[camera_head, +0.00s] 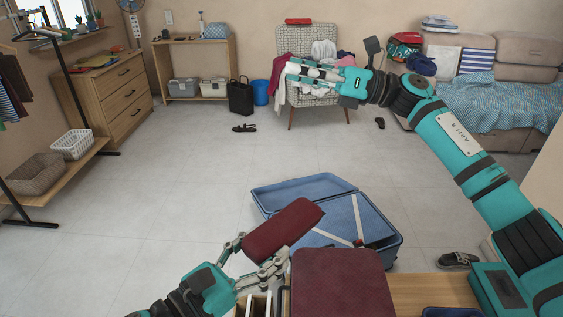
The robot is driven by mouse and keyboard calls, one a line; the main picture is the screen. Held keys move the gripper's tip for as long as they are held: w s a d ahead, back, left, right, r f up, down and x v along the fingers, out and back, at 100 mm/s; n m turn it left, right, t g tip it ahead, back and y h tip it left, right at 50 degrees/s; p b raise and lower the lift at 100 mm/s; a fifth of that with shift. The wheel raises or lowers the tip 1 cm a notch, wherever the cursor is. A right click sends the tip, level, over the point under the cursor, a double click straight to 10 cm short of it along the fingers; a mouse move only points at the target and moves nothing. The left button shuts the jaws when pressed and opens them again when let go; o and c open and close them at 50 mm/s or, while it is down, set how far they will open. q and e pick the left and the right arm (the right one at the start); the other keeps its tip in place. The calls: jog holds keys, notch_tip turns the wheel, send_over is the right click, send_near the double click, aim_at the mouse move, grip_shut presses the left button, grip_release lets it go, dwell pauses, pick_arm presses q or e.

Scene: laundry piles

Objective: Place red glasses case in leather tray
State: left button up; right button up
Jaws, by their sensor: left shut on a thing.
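A red glasses case (285,227) is held in my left gripper (264,248) at the bottom centre, tilted up to the right. The gripper is shut on its lower end, and the case hangs in front of the open suitcase in this view. A dark red, flat-topped textured object (342,285) lies just right of the gripper, on a wooden surface (432,292). I cannot make out a leather tray for certain. My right gripper (300,72) reaches to the upper middle, in front of the chair; I cannot tell how its fingers stand.
An open blue suitcase (335,215) lies on the floor beyond the wooden surface. A dark blue rim (452,312) shows at the bottom edge. A patterned chair (305,42) with clothes stands at the back. Shoes (458,260) lie at right. The left floor is clear.

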jog(key=s+a+f+n+g+h, duration=0.1)
jog(key=s+a+n+g+h, duration=0.5)
jog(key=s, duration=0.3)
pick_arm(q)
jog(key=shift+s, duration=0.1)
pick_arm(e)
jog(key=n+t+h, duration=0.5)
jog(key=n+h, duration=0.3)
jog(key=h, duration=0.6)
send_over(282, 221)
notch_tip(282, 221, down, 8)
notch_tip(282, 221, down, 11)
jog(key=shift+f, duration=0.15)
jog(key=shift+c, duration=0.4)
